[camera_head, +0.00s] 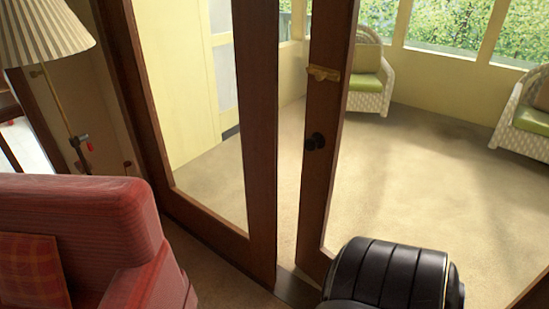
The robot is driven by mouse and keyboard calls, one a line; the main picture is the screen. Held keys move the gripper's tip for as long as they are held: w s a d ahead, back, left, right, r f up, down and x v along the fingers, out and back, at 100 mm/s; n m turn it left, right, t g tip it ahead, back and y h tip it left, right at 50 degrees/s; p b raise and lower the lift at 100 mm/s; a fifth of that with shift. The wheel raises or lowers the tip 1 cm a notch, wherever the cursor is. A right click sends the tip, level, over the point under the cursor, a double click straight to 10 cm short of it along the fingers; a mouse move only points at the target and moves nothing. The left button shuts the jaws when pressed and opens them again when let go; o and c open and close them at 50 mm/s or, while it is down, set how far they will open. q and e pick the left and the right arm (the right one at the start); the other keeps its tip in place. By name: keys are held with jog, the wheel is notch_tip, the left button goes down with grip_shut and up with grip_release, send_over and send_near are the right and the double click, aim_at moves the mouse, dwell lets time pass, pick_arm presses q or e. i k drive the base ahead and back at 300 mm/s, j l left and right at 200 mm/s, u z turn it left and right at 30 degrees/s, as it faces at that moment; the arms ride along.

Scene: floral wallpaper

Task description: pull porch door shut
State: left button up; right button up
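The porch door has dark wooden frames with large glass panes. One glazed leaf (262,150) stands left of centre. Another leaf (318,185) stands right of it and carries a dark round knob (315,142) and a brass-coloured latch plate (322,73). A narrow gap between the two leaves shows the porch carpet, so the door looks ajar. How far the right leaf is swung is hard to tell. Neither of my grippers is in view.
A red armchair (90,225) stands at the lower left, beside a lamp (42,35). A black padded, leather-like piece (390,272) sits before the right leaf's lower part. Wicker chairs (372,85) stand on the porch. Carpet beyond the glass is mostly clear.

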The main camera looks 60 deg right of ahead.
aim_at(335, 26)
jog(key=z, duration=3)
